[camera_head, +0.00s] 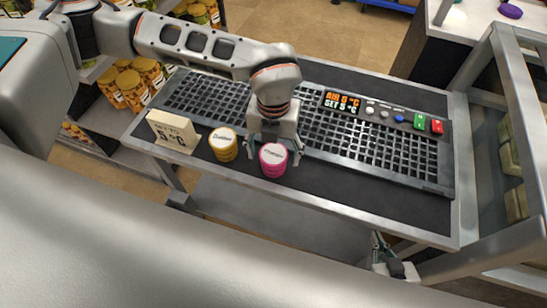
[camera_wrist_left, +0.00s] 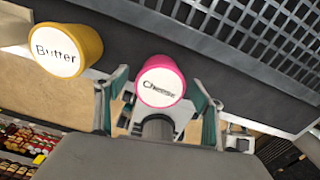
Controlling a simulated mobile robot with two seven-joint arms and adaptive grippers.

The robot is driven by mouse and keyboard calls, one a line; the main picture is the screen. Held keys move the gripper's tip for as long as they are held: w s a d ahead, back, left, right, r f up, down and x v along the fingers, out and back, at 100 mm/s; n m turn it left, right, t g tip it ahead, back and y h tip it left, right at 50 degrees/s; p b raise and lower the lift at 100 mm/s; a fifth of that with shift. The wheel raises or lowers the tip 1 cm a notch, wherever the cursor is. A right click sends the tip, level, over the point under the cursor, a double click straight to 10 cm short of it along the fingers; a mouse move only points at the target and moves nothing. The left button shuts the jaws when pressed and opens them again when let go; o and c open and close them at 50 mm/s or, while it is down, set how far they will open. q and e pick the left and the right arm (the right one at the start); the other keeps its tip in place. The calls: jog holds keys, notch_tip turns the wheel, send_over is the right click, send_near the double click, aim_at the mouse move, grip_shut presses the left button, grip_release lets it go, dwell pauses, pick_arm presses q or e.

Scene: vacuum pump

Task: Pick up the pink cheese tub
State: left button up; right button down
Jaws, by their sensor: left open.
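The pink cheese tub (camera_head: 273,161) has a white lid and stands upright on the dark counter strip in front of the grille. In the left wrist view the pink tub (camera_wrist_left: 161,82) shows its "Cheese" lid. My left gripper (camera_head: 274,153) is open, with one finger on each side of the tub. The wrist view shows gaps between the left gripper (camera_wrist_left: 160,84) fingers and the tub. My right gripper (camera_head: 388,262) is low at the counter's front edge, and its finger opening is not clear.
A yellow butter tub (camera_head: 223,145) stands close to the left of the pink tub. A cream "5°C" sign (camera_head: 173,132) stands further left. Behind are the black grille (camera_head: 210,99) and a control panel (camera_head: 383,113). The dark strip right of the pink tub is clear.

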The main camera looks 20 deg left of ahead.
pick_arm(q)
jog(key=shift+f, duration=0.2)
jog(key=c, duration=1.4)
jog(key=shift+r, duration=0.1)
jog(key=shift+c, duration=0.2)
